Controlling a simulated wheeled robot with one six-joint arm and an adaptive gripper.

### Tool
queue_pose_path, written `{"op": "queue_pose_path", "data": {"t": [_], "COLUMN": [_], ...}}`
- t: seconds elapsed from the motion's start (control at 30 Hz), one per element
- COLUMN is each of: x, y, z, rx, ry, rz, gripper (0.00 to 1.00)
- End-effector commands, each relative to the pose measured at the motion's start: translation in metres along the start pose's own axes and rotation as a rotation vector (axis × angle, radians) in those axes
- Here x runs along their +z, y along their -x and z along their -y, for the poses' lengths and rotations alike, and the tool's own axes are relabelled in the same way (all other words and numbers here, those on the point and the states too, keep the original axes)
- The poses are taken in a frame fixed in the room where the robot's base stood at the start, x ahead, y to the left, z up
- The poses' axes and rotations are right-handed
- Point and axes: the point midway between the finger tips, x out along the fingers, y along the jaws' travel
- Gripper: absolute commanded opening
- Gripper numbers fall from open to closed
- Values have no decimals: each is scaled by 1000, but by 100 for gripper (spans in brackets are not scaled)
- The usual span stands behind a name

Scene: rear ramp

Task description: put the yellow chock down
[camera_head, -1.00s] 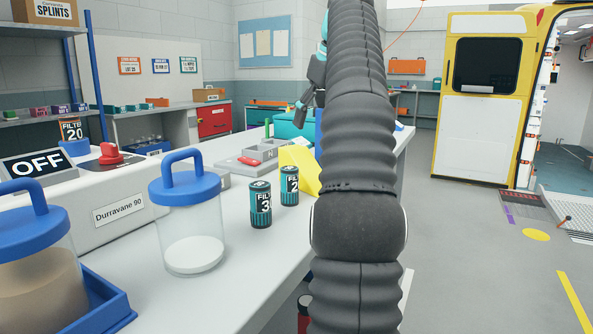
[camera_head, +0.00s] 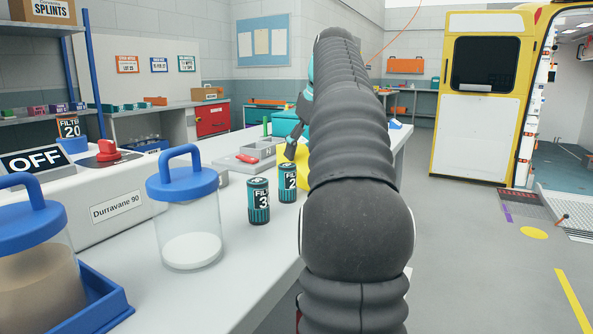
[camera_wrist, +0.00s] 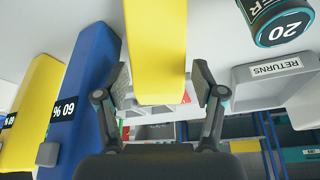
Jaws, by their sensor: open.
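The yellow chock (camera_wrist: 156,45) fills the upper middle of the wrist view, its near end between my two fingers. My gripper (camera_wrist: 160,84) is open, with a gap between each fingertip and the chock's sides. In the head view the yellow chock (camera_head: 304,158) shows only as a small patch on the bench, mostly hidden by my arm and a filter can. My gripper (camera_head: 294,145) shows there as dark fingers beside my arm. What lies under the chock is hidden.
In the wrist view, a blue block (camera_wrist: 88,85) and another yellow block (camera_wrist: 32,108) lie left. A grey RETURNS tray (camera_wrist: 275,82) and a filter can (camera_wrist: 280,18) are right. In the head view, filter cans (camera_head: 258,205) and a lidded jar (camera_head: 190,215) stand nearer on the bench.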

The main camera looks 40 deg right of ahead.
Motion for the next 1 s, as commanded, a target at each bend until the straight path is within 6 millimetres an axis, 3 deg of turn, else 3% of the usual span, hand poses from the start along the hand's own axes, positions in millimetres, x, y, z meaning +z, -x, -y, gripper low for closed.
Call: {"op": "queue_pose_path", "data": {"t": [0.4,0.7,0.9,1.0], "x": [2,1,1,1], "y": [-49,-52,-52,-50], "z": [-2,-2,-2,-2], "rx": [0,1,1,2], "ry": [-1,-2,-2,-1], "rz": [2,0,0,-2], "gripper": [69,69,19,0]}}
